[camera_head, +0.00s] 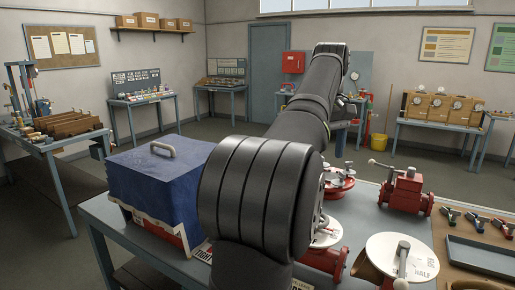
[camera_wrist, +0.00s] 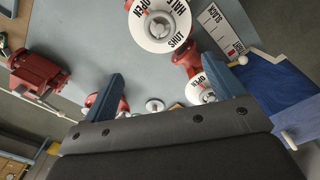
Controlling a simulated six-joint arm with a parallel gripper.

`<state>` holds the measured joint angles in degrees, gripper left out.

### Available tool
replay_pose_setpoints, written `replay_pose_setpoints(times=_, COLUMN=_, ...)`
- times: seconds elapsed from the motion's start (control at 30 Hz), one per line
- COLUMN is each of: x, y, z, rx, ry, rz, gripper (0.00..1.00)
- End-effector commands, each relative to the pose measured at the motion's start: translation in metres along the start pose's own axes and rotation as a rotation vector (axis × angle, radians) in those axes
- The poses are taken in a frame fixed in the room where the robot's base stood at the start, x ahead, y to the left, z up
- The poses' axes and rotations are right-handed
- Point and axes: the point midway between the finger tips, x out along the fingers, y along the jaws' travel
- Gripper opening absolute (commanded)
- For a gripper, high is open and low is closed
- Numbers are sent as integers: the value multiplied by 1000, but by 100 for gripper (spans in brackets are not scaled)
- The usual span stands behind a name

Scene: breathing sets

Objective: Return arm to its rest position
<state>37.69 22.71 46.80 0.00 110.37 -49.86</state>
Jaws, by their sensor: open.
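My arm (camera_head: 270,170) rises large in the head view and bends away over the workbench. My gripper is hidden there. In the wrist view my gripper (camera_wrist: 166,70) shows two blue fingers set wide apart, with nothing held between them. Beyond the fingers lie red valves with white dials (camera_wrist: 160,25) marked OPEN, HALF and SHUT. The gripper appears to be above the bench, apart from these valves.
A blue-covered box (camera_head: 150,180) with a handle stands left of my arm. A red valve (camera_head: 405,190), a white dial with a lever (camera_head: 385,255) and a dark tray (camera_head: 485,256) are on the right. Open floor (camera_head: 120,150) lies behind the bench.

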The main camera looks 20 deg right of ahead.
Motion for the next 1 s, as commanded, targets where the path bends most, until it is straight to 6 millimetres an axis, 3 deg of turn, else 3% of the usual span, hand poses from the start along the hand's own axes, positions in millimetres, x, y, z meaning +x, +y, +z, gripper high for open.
replay_pose_setpoints(times=0.17, x=5, y=0, z=0, rx=0, ry=0, rz=0, gripper=86)
replay_pose_setpoints(times=0.37, x=30, y=0, z=0, rx=0, ry=-2, rz=-3, gripper=86)
replay_pose_setpoints(times=1.0, x=149, y=0, z=0, rx=1, ry=-3, rz=-3, gripper=86)
